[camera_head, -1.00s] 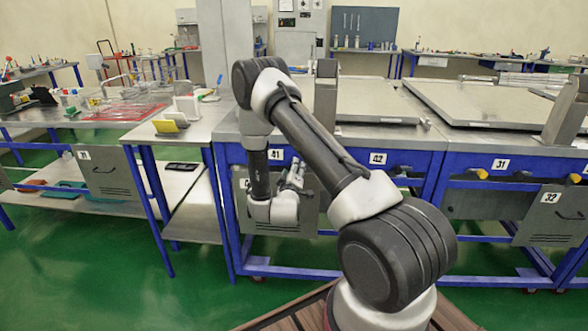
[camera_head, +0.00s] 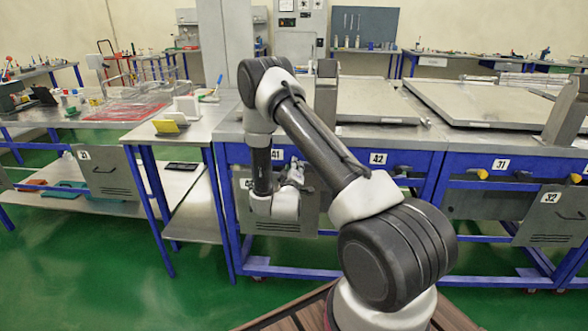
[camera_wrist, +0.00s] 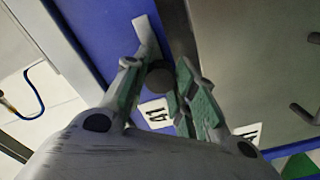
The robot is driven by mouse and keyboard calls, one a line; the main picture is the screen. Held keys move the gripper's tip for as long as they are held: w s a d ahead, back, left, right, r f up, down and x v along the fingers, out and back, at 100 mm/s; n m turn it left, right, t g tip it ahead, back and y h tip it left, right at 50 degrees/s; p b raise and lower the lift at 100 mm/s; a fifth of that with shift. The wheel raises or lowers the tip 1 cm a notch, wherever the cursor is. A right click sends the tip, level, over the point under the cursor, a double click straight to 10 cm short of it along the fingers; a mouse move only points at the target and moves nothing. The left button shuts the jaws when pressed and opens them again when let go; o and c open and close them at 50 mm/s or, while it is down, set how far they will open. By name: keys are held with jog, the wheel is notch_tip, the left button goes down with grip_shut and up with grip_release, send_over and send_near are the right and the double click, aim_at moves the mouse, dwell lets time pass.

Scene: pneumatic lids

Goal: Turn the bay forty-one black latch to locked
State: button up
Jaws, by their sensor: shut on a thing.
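The black latch (camera_wrist: 160,79) shows in the wrist view as a dark round knob on the blue frame, between my fingertips. My gripper (camera_wrist: 158,75) is shut on it, one finger on each side. A white label reading 41 (camera_wrist: 155,113) is just below the latch, partly behind a finger; it also shows on the blue rail in the head view (camera_head: 276,154). In the head view my gripper (camera_head: 295,172) is at the bench front, partly hidden by my arm, and the latch is hidden. Whether the latch is at locked cannot be told.
A grey panel (camera_wrist: 255,60) hangs right beside the latch in the wrist view. A steel side table (camera_head: 190,130) stands to the left. The green floor in front is clear.

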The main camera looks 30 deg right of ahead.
jog(key=shift+m, duration=8.8)
jog(key=o, duration=1)
jog(key=shift+o, duration=0.2)
jog(key=shift+s, duration=0.1)
